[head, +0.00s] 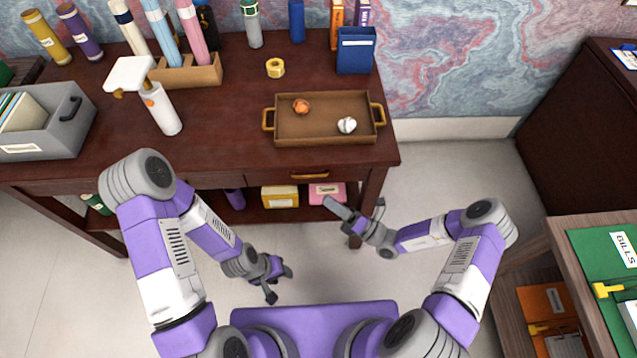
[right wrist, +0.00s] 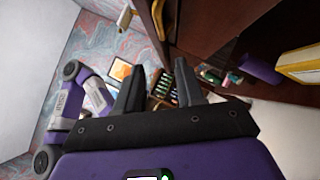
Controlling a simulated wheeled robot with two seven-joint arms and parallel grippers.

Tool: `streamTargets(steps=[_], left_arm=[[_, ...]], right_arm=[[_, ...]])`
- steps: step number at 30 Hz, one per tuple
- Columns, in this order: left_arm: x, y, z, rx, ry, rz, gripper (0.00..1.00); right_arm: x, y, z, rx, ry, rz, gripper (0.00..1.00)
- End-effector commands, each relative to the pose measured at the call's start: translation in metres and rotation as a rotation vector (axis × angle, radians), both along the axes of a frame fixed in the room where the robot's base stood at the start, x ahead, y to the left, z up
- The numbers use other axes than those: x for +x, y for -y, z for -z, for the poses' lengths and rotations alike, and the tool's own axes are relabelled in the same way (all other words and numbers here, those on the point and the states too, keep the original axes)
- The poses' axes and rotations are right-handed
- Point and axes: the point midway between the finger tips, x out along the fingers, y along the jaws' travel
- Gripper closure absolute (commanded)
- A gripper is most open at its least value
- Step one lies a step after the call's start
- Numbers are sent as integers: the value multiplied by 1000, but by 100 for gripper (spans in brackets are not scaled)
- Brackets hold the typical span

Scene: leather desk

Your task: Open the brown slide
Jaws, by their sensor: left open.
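The dark brown desk (head: 230,130) has a front drawer (head: 270,179) with a gold handle (head: 309,174); it looks closed. This drawer seems to be the brown slide. My right gripper (head: 358,208) is open and empty, in front of the desk, just below and right of the handle in the picture. In the right wrist view, its two fingers (right wrist: 157,90) are spread apart, and a curved gold handle (right wrist: 158,20) shows beyond them near the top edge. My left gripper (head: 279,284) is open and empty, low over the floor, away from the desk.
A lower shelf holds boxes (head: 280,197). A cabinet (head: 580,240) stands at right. Floor between is clear.

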Motion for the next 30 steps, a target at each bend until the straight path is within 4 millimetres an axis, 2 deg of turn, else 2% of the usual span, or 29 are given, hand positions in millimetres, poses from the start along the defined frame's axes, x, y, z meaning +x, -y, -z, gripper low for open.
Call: streamTargets(steps=[2, 5, 18, 29, 30], left_arm=[[0, 0, 2, 0, 0, 0, 57], [0, 0, 3, 0, 0, 0, 57], [0, 0, 13, 0, 1, 0, 57], [0, 0, 14, 0, 0, 0, 57], [0, 0, 14, 0, 0, 0, 57]], right_arm=[[11, 12, -1, 57, -16, 56, 62], [19, 14, -5, 85, -21, 79, 62], [55, -31, -29, 82, -21, 77, 62], [59, -36, -32, 82, -22, 79, 62], [59, -36, -32, 81, -22, 78, 65]])
